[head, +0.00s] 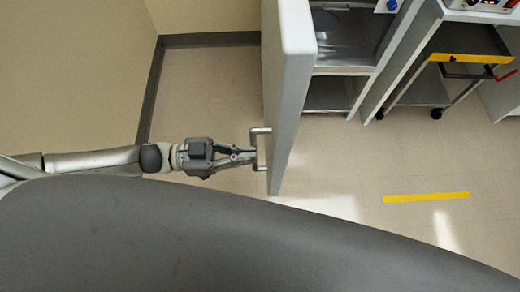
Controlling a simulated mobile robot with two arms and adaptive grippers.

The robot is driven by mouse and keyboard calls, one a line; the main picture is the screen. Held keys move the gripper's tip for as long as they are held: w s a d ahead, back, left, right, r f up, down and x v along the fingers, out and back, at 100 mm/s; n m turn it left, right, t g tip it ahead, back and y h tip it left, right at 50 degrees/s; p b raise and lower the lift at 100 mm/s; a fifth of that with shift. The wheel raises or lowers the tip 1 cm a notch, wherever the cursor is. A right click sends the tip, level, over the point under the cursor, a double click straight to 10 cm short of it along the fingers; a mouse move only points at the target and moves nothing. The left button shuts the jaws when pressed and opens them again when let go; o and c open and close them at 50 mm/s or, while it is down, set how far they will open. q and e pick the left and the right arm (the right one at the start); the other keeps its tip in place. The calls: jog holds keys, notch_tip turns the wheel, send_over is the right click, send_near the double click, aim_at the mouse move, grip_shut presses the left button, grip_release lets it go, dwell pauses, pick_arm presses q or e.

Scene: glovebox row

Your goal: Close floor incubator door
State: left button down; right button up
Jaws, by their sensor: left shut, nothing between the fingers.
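The floor incubator door (288,85) stands swung open, seen nearly edge-on in the middle of the head view. The incubator's open interior with metal shelves (345,45) shows to the right of it. A metal bar handle (260,131) sits on the door's left face. My left gripper (254,155) is shut, its fingertips at the handle; I cannot tell whether they touch it. Nothing shows between the fingers. My right gripper is not in view.
A cart with a yellow-edged dark tray (470,58) stands right of the incubator, on casters. A yellow floor strip (427,197) lies at the right. Walls with dark baseboard (210,40) close off the left.

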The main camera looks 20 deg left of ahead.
pick_arm(q)
jog(key=shift+p+x, duration=0.35)
jog(key=shift+x, duration=1.35)
